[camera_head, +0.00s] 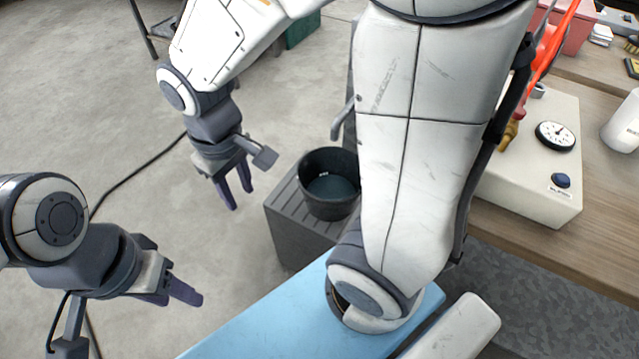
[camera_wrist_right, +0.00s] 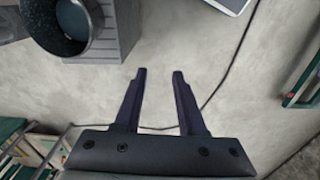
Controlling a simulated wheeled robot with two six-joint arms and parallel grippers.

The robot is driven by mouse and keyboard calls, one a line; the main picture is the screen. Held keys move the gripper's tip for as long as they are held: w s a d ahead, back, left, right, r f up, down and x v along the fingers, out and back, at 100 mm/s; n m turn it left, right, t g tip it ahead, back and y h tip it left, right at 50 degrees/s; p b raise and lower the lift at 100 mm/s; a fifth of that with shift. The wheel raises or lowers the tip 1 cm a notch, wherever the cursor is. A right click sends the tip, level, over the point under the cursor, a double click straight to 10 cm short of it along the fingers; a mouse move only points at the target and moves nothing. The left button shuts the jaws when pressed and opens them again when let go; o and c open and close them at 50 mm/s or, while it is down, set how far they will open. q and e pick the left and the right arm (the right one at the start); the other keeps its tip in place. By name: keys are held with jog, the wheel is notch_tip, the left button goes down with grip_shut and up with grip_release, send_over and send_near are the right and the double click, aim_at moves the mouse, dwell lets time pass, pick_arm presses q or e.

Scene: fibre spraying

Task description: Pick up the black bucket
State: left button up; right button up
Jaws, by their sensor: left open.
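The black bucket (camera_head: 312,201) stands upright on a grey ribbed box (camera_head: 292,237) in the middle of the head view, partly hidden on its right by my right arm. It looks open-topped, with a blue-grey inside. In the right wrist view the bucket (camera_wrist_right: 92,45) shows at the upper left, cut off by the top edge. My right gripper (camera_head: 241,198) is left of the bucket and apart from it; its fingers (camera_wrist_right: 159,73) are spread with bare floor between them. My left gripper (camera_head: 182,293) is lower left, far from the bucket, open and empty.
A blue surface (camera_head: 270,325) lies in front of the grey box. A cream box with a gauge (camera_head: 530,165) sits on a wooden table (camera_head: 520,235) at right. A black cable (camera_head: 140,170) crosses the concrete floor. The floor at left is mostly free.

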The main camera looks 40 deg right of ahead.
jog(key=w+d+f+m+h+b, duration=0.1)
jog(key=w+d+f+m+b, duration=0.1)
jog(key=w+d+f+b, duration=0.35)
jog(key=w+d+f+m+b, duration=0.1)
jog(key=w+d+f+b, duration=0.15)
jog(key=d+f, duration=0.55)
jog(key=m+b, duration=0.2)
jog(key=b, duration=0.2)
send_near(308, 202)
jog(key=f, duration=0.1)
jog(key=f+b, duration=0.1)
jog(key=shift+w+d+f+g, duration=0.15)
jog(key=shift+w+f+g, duration=0.1)
jog(key=shift+f+g, duration=0.1)
jog(key=f+b, duration=0.1)
jog(key=f, duration=0.1)
jog(key=f+b, duration=0.1)
jog(key=f, duration=0.1)
jog(key=f+b, duration=0.1)
jog(key=f, duration=0.1)
jog(key=shift+d+f, duration=0.2)
jog(key=shift+d, duration=0.15)
pick_arm(q)
notch_tip(308, 202, down, 19)
pick_arm(e)
jog(key=shift+r, duration=0.1)
pick_arm(q)
jog(key=shift+r, duration=0.1)
pick_arm(e)
grip_shut()
